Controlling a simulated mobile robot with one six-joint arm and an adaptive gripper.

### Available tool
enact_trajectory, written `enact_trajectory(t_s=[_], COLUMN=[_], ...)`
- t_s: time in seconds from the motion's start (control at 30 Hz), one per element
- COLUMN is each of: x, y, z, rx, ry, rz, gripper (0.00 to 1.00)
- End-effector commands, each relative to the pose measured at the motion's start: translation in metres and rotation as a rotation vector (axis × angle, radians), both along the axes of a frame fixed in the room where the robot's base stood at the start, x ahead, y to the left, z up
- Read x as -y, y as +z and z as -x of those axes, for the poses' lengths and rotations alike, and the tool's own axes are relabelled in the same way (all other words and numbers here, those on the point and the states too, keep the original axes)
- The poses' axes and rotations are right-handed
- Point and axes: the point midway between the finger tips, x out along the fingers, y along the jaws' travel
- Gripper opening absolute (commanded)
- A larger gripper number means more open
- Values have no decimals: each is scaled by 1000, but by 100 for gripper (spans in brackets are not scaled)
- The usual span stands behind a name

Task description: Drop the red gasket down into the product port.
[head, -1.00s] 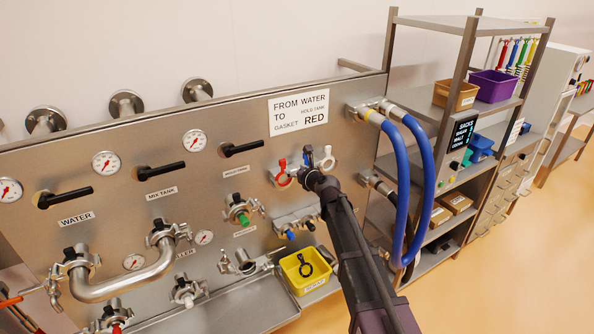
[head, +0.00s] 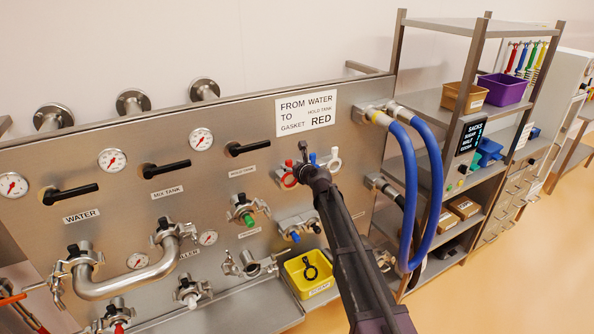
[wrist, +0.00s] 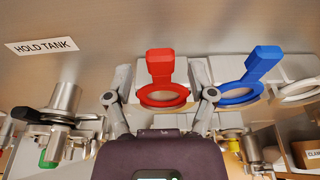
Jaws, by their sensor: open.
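The red gasket (head: 289,182), a ring with a tab, sits upper right on the steel panel; in the wrist view (wrist: 162,97) its tab points up and its ring lies flat on a pale holder. My gripper (wrist: 160,98) is open, with one finger on each side of the red ring; I cannot tell whether they touch it. In the head view my gripper (head: 304,166) partly covers the holder. Several ports line the panel, among them an open-ended one (head: 252,266) and a green-plugged one (head: 242,211). I cannot read which is the product port.
A blue gasket (wrist: 240,92) and a white one (wrist: 300,90) sit close to the right of the red one. A yellow bin (head: 308,275) holding a black ring is below. Blue hoses (head: 433,190) loop on the right. A sign (head: 306,112) says gasket red.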

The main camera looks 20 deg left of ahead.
Motion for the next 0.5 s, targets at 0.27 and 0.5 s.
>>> enact_trajectory(t_s=[0.27, 0.5], x=[-15, -18], y=[-6, -6], z=[-14, -16], rx=[1, 1], ry=[0, -1], rz=[1, 1], gripper=[71, 71])
